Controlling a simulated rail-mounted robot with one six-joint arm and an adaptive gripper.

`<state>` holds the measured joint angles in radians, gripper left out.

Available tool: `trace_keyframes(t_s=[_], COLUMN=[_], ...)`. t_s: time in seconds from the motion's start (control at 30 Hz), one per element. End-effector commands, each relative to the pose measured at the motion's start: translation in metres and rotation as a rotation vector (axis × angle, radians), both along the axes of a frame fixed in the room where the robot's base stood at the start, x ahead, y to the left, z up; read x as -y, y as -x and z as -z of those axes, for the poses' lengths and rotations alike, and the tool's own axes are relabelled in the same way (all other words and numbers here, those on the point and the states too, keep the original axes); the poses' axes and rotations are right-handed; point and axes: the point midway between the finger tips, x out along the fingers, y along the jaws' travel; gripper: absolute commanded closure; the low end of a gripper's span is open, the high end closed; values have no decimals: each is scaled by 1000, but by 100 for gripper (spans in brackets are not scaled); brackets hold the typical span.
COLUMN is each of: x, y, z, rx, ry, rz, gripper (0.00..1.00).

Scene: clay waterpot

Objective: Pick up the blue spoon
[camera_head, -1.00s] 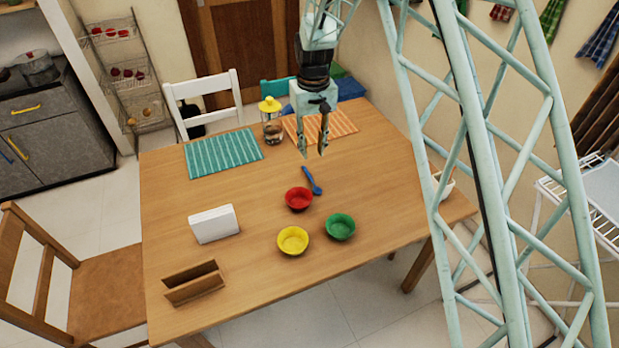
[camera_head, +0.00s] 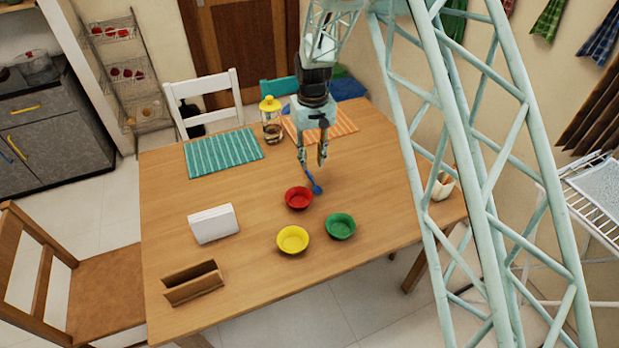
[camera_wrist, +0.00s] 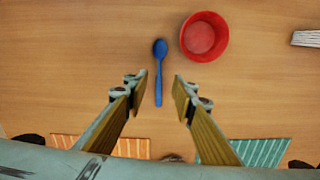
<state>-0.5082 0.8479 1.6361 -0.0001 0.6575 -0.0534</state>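The blue spoon (camera_head: 315,186) lies on the wooden table beside the red bowl. In the wrist view the whole spoon (camera_wrist: 159,72) shows, its bowl end pointing away and its handle end near the space between my fingertips. My gripper (camera_head: 312,164) hangs pointing down over the table at the spoon's handle end. In the wrist view my gripper (camera_wrist: 160,88) has its two fingers spread apart, with nothing held between them. The upper part of the handle is partly hidden by a finger in the head view.
A red bowl (camera_head: 299,198) is close to the spoon, with a yellow bowl (camera_head: 293,239) and a green bowl (camera_head: 341,226) nearer the front. A lidded jar (camera_head: 271,128) stands behind, between a teal placemat (camera_head: 224,153) and an orange placemat (camera_head: 343,120).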

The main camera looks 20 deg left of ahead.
Motion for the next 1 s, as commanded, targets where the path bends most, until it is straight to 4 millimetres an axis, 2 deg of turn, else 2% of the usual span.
trace_keyframes(t_s=[0.1, 0.3, 0.77, 1.0], x=[0, 0, 0, 1], y=[0, 0, 0, 1], z=[16, 30, 33, 49], rx=[-1, 0, 0, -2], ry=[1, 0, 0, 1], rz=[0, 0, 0, 0], gripper=[76, 76, 76, 76])
